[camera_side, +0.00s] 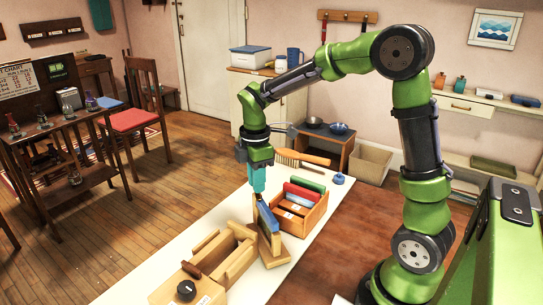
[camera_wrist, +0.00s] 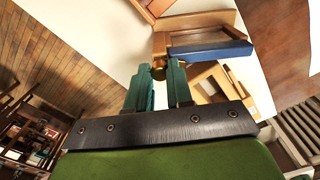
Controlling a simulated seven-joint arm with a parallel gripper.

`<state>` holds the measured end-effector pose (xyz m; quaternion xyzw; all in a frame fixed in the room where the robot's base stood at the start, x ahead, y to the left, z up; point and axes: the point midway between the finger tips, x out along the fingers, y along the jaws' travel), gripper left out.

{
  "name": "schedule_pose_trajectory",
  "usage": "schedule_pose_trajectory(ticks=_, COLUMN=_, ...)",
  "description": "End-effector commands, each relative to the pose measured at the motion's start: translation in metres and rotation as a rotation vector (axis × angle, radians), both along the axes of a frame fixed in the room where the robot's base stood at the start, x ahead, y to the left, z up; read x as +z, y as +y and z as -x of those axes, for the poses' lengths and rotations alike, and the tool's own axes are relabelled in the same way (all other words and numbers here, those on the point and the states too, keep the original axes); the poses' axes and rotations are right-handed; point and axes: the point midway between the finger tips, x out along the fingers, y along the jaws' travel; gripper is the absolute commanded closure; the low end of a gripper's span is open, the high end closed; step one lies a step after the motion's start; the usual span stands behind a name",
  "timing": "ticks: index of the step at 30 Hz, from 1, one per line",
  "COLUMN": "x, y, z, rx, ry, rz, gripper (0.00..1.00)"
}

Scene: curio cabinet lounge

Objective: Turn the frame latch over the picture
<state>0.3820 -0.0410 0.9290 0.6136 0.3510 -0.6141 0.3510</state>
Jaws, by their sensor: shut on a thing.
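A small wooden frame with a blue edge (camera_side: 267,217) stands upright on a wooden base (camera_side: 273,260) on the pale tabletop. In the wrist view the blue edge (camera_wrist: 212,50) lies to the right of my fingertips. A small brass-coloured latch (camera_wrist: 158,71) shows at the frame's near corner, between my teal fingertips. My gripper (camera_side: 259,182) points down from above the frame; in the wrist view my gripper (camera_wrist: 159,76) is closed around the latch. The picture's face is mostly hidden in both views.
A wooden box with red and green upright pieces (camera_side: 303,200) stands close on the right. An open wooden box (camera_side: 225,255) and a block with a black knob (camera_side: 187,290) stand at the front left. A brush (camera_side: 300,158) lies behind. Bare pale tabletop shows on the left.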

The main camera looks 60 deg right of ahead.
Motion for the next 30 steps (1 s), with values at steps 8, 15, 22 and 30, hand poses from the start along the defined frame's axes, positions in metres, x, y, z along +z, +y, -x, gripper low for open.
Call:
schedule_pose_trajectory(ticks=8, x=0.001, y=-0.0004, z=-0.0006, rx=0.169, ry=-0.003, rz=0.001, gripper=1.0)
schedule_pose_trajectory(ticks=15, x=0.0011, y=0.0, z=-0.0007, rx=0.242, ry=-0.004, rz=0.0, gripper=1.0)
schedule_pose_trajectory(ticks=22, x=0.0012, y=0.0002, z=-0.0007, rx=0.262, ry=-0.004, rz=0.0, gripper=1.0)
schedule_pose_trajectory(ticks=30, x=0.0012, y=0.0, z=-0.0007, rx=0.261, ry=-0.003, rz=0.0, gripper=1.0)
